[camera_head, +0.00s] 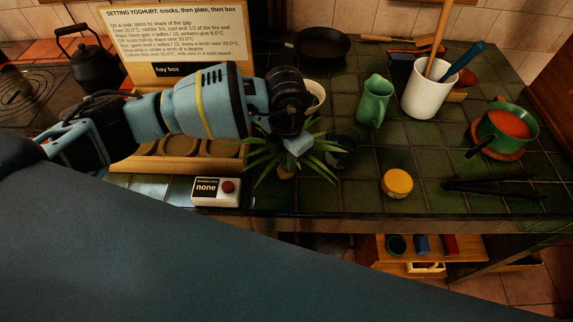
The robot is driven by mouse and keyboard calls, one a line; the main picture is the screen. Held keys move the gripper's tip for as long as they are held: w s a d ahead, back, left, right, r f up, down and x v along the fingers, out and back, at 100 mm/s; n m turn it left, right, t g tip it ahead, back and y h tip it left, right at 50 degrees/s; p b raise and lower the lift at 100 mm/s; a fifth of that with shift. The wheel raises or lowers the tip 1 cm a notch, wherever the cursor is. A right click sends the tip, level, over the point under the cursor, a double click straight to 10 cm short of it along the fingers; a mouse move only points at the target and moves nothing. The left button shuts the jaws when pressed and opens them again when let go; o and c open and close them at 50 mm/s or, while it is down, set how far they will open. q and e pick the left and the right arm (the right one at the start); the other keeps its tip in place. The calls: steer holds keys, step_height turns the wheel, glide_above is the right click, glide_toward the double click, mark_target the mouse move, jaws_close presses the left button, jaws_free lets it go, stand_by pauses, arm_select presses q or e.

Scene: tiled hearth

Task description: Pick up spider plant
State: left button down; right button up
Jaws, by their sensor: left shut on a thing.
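The spider plant (318,166) has long, narrow green leaves. It is near the front edge of the tiled counter, left of the middle. My left gripper (298,145) comes in from the left and is above and among the leaves. It is shut on the plant, with its wrist hiding much of the plant's middle. A small brownish part, perhaps the pot, shows below the leaves. I cannot tell whether the plant touches the counter. My right gripper is not in view.
A green jug (374,101), a white crock (428,92) with utensils and a green pot (508,128) stand to the right. A yellow tin (397,184) is near the front. A sign (172,38) stands behind my arm.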

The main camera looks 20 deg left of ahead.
arm_select(q)
steer(key=shift+r, duration=0.15)
